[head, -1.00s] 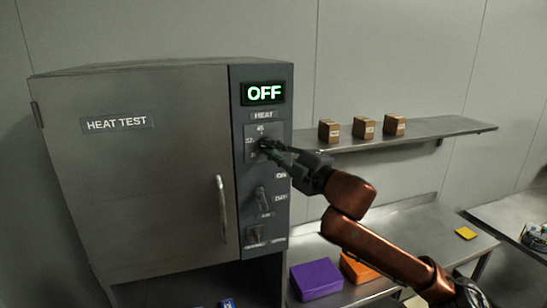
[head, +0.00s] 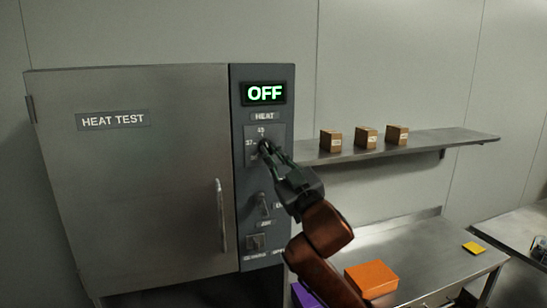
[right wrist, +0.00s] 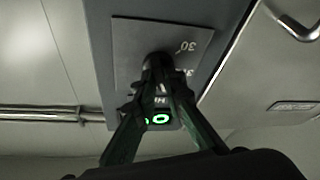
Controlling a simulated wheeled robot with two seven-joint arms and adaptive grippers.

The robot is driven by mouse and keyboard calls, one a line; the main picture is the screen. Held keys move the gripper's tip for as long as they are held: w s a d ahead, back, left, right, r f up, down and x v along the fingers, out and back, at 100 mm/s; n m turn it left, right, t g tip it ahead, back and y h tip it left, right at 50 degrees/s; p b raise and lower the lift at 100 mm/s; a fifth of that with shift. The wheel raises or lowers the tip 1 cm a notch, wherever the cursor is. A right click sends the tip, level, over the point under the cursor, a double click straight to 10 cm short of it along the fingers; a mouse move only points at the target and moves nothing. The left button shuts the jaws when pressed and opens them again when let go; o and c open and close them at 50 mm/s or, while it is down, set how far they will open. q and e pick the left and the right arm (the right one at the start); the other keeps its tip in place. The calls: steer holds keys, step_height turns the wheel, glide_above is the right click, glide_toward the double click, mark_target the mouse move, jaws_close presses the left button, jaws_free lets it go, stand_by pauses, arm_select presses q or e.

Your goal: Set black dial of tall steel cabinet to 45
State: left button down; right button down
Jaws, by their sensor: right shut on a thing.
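The tall steel cabinet (head: 150,190) stands at the left in the head view, its door labelled HEAT TEST. Its black dial (head: 264,147) is on the HEAT plate (head: 279,133), under a display (head: 264,93) reading OFF. The 45 mark is at the top of the plate, and a 37 mark shows at its left. My right gripper (head: 268,152) is shut on the dial and partly hides it, so its pointer cannot be read. In the right wrist view the fingers (right wrist: 160,72) close around the dial, near a 30° mark. My left gripper is not in view.
A lower switch (head: 263,205) and another knob (head: 256,242) sit below on the panel. The door handle (head: 221,215) is left of the panel. A wall shelf (head: 420,139) holds three small boxes. An orange box (head: 371,279) and a purple box (head: 305,296) are on the bench.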

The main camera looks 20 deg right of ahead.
steer(key=shift+a+f+m+h, duration=0.1)
steer(key=shift+m+h, duration=0.5)
steer(key=shift+m, duration=0.6)
steer(key=shift+t, duration=0.3)
steer(key=c, duration=2)
jaws_free()
steer(key=v, duration=1.2)
